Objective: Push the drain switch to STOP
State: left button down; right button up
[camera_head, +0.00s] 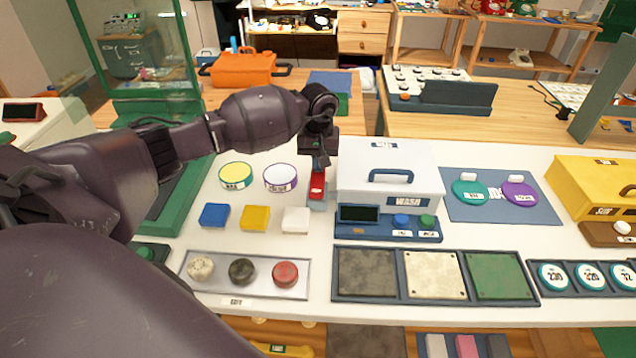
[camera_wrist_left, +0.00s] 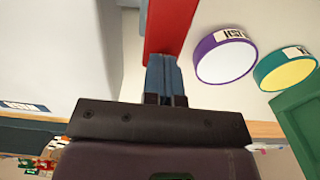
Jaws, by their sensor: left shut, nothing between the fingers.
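A red block-like part (camera_head: 317,187), perhaps the drain switch, sits on a pale base at the left side of the white WASH box (camera_head: 388,180). No STOP lettering can be read on it. My left gripper (camera_head: 321,163) is shut and empty, pointing down right at the far end of this red part. In the left wrist view the shut fingers (camera_wrist_left: 164,78) line up with the end of the red part (camera_wrist_left: 170,28) and look touching or very close. The fingers hide that end. My right gripper is not in view.
A yellow-topped disc (camera_head: 236,176) and a purple-rimmed disc (camera_head: 280,178) lie left of the red part. Blue, yellow and white blocks (camera_head: 255,217) stand nearer. The WASH panel (camera_head: 386,230) is at front right. My left arm covers much of the left side.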

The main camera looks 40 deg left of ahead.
pick_arm(q)
jog(key=shift+f, duration=0.25)
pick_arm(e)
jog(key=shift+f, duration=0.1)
pick_arm(q)
jog(key=shift+r, duration=0.1)
jog(key=shift+r+p, duration=0.5)
jog(key=shift+r, duration=1.65)
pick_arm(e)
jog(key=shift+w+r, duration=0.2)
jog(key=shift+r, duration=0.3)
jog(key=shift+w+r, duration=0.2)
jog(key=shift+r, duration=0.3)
